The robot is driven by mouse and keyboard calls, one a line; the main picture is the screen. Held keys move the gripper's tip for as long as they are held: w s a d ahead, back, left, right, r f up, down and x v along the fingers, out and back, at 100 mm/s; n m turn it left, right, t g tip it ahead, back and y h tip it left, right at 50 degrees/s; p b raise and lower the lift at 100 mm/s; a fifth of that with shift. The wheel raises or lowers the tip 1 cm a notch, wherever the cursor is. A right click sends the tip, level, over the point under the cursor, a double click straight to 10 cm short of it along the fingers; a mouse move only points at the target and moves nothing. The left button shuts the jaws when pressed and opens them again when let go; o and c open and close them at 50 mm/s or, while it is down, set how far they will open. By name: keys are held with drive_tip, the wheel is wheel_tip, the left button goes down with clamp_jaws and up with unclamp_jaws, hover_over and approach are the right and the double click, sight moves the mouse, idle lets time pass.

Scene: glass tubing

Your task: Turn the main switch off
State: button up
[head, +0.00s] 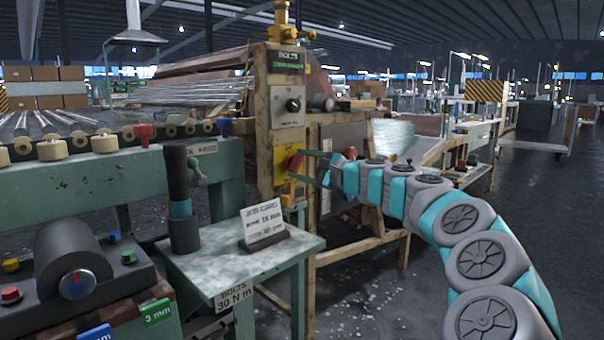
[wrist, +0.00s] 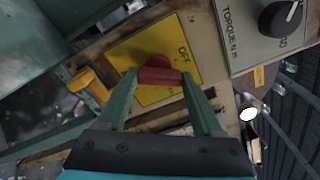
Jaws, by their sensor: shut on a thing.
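The main switch is a red rotary handle (wrist: 160,75) on a yellow plate (wrist: 128,57) marked OFF in the wrist view. In the head view the red handle (head: 293,163) shows on the yellow plate (head: 283,186), low on the wooden post. My gripper (head: 306,163) reaches it from the right. In the wrist view my gripper (wrist: 160,78) has its two green fingers on either end of the red handle, shut on it. The handle's bar lies across between the fingertips. Any ON mark is not visible.
A grey torque panel (wrist: 265,30) with a black knob (head: 293,105) sits above the yellow plate. A yellow-orange bracket (wrist: 88,84) is beside the plate. A small green table (head: 250,262) with a job card (head: 263,222) stands at the front left.

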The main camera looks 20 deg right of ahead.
drive_tip(key=n+b, duration=0.3)
drive_tip(key=n, duration=0.1)
drive_tip(key=shift+f, duration=0.1)
drive_tip(key=shift+a+n+b, duration=0.15)
drive_tip(key=shift+n+b, duration=0.7)
drive_tip(key=shift+n, duration=0.35)
drive_tip(key=o, duration=1.4)
drive_tip(key=shift+c, duration=0.2)
drive_tip(key=v, duration=0.8)
drive_tip(key=shift+p, duration=0.35)
